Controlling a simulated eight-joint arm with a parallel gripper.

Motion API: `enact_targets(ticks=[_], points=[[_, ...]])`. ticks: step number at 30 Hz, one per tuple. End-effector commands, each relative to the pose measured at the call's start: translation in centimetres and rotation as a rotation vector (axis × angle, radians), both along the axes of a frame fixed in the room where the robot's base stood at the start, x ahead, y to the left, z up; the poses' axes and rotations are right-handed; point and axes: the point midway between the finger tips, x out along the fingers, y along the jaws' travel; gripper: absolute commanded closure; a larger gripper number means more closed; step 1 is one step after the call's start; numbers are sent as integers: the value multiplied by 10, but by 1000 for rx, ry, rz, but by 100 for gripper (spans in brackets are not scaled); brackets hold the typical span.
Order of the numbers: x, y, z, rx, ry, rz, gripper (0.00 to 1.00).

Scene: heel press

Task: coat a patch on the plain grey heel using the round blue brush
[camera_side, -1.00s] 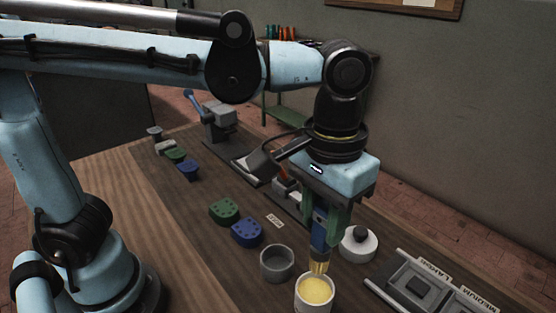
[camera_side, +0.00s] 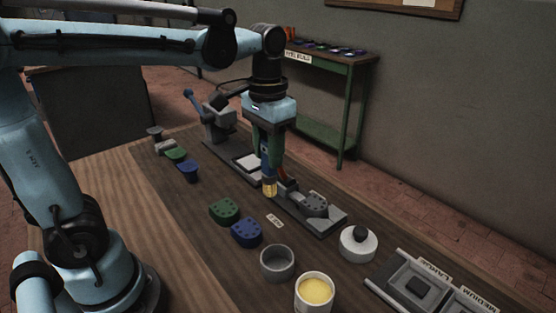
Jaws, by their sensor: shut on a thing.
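My gripper (camera_side: 270,155) is shut on the round blue brush (camera_side: 266,168), which hangs upright with its yellow-tipped bristles (camera_side: 270,188) down. The bristles are over the near edge of the long grey fixture; whether they touch anything I cannot tell. A grey heel (camera_side: 314,204) sits on the right part of the fixture (camera_side: 328,224), to the right of the brush and apart from it. Small dark spots show on its top. A white pot of yellow paste (camera_side: 316,291) stands open at the front.
A green heel (camera_side: 224,211) and a blue heel (camera_side: 247,232) lie left of the fixture, near a small label (camera_side: 275,221). An empty grey cup (camera_side: 277,262), a white knobbed jar (camera_side: 358,244) and labelled trays (camera_side: 425,282) stand in front. A lever press (camera_side: 219,125) stands behind.

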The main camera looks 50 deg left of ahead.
Motion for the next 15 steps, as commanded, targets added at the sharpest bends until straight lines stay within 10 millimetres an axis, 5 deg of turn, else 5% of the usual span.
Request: enact_targets(ticks=[5, 15], points=[[16, -3, 5, 0, 0, -3, 97], [83, -44, 19, 0, 0, -3, 97]])
